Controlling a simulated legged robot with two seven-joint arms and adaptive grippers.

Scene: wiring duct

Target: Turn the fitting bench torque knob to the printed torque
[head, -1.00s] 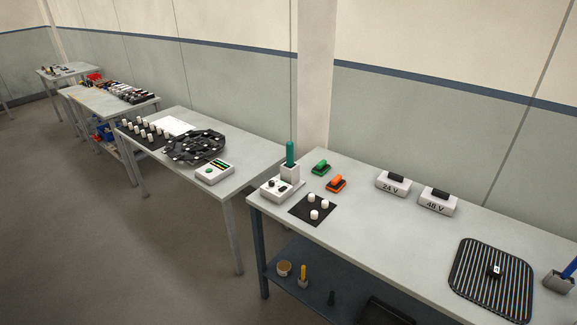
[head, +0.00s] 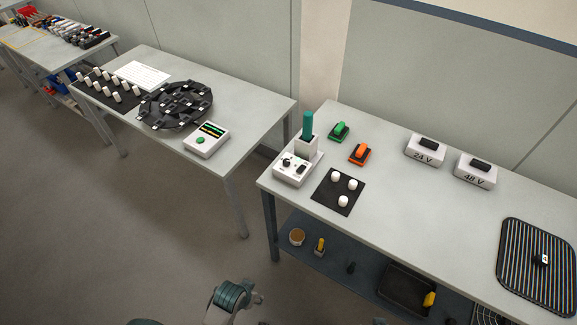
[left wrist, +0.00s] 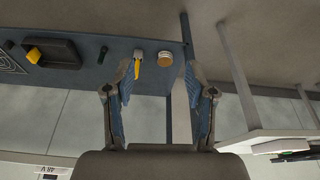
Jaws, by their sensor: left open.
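A white control box (head: 296,170) with a dark round knob (head: 286,162) and a second dark control stands at the left end of the near bench. A holder behind it carries a green-handled tool (head: 308,125). Any print around the knob is too small to read. Part of my arm shows at the bottom of the head view. In the left wrist view my left gripper (left wrist: 160,66) is open, its two fingers spread with nothing between them, away from the knob. The bench's lower shelf appears behind the fingers. My right gripper is not in view.
The near bench (head: 410,215) also holds a black pad (head: 327,193) with white pegs, green (head: 339,131) and orange (head: 359,154) pieces, 24 V (head: 426,149) and 48 V (head: 475,170) boxes and a striped panel (head: 538,266). Open floor (head: 150,240) lies in front.

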